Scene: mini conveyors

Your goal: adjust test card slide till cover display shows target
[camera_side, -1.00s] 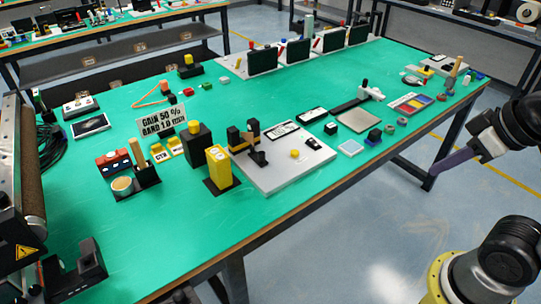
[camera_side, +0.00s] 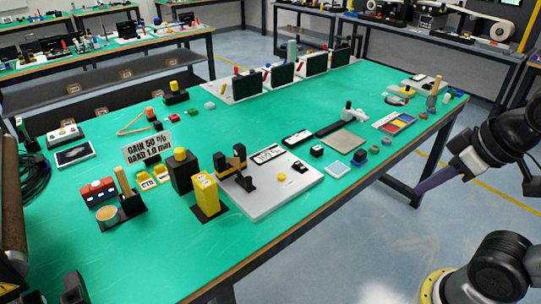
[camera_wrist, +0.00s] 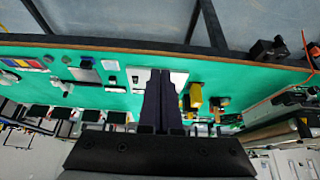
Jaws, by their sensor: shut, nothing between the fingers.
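My gripper (camera_side: 418,191) has long dark purple fingers, pressed together and empty, off the table's front right side. In the wrist view the shut fingers (camera_wrist: 165,75) cover part of the white panel (camera_wrist: 138,73). In the side view the white panel (camera_side: 265,203) carries a labelled plate (camera_side: 268,155), a yellow button (camera_side: 282,177), a small black-and-white block (camera_side: 299,167) and brown-black brackets. Behind it lie a small black display box (camera_side: 297,138) and a dark track (camera_side: 328,129) with a white-knobbed piece (camera_side: 348,116). I cannot tell which part is the test card slide; display text is unreadable.
A sign (camera_side: 148,147) reads "GAIN 50 % BAND 1.0 mm". Yellow (camera_side: 207,194) and black (camera_side: 183,172) upright blocks stand left of the panel. A grey square plate (camera_side: 344,140) and a colour card (camera_side: 399,123) lie right. Dark screens (camera_side: 310,66) line the back. Front green strip is clear.

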